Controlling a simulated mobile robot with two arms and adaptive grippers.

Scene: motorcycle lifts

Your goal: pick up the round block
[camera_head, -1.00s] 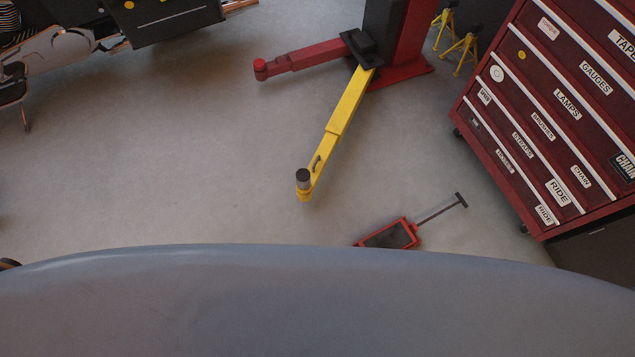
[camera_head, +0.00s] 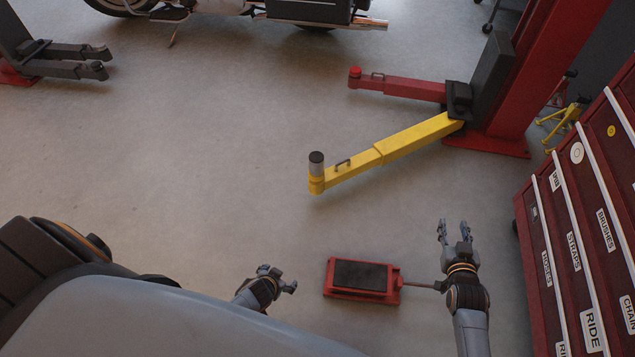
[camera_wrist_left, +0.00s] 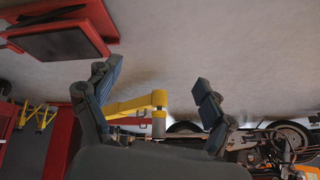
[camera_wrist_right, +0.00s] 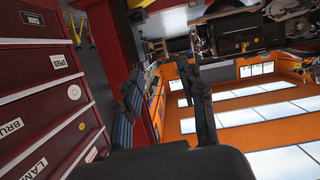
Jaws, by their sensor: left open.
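The round block is a short grey cylinder with a dark top (camera_head: 316,163). It stands upright on the end of the yellow lift arm (camera_head: 405,142). In the left wrist view the block (camera_wrist_left: 158,125) shows between the fingers, beyond them. My left gripper (camera_head: 278,278) is open and empty, well apart from the block, below and left of it in the head view. My right gripper (camera_head: 454,230) is open and empty, to the right of and below the block. It also shows in the right wrist view (camera_wrist_right: 162,75), where I see no block.
A red low jack with a dark top (camera_head: 362,276) is on the floor between my grippers. A dark red drawer cabinet (camera_head: 580,230) stands close on the right. The red lift post (camera_head: 545,70) is at upper right. A motorcycle (camera_head: 300,12) is at the back. Floor left of the block is clear.

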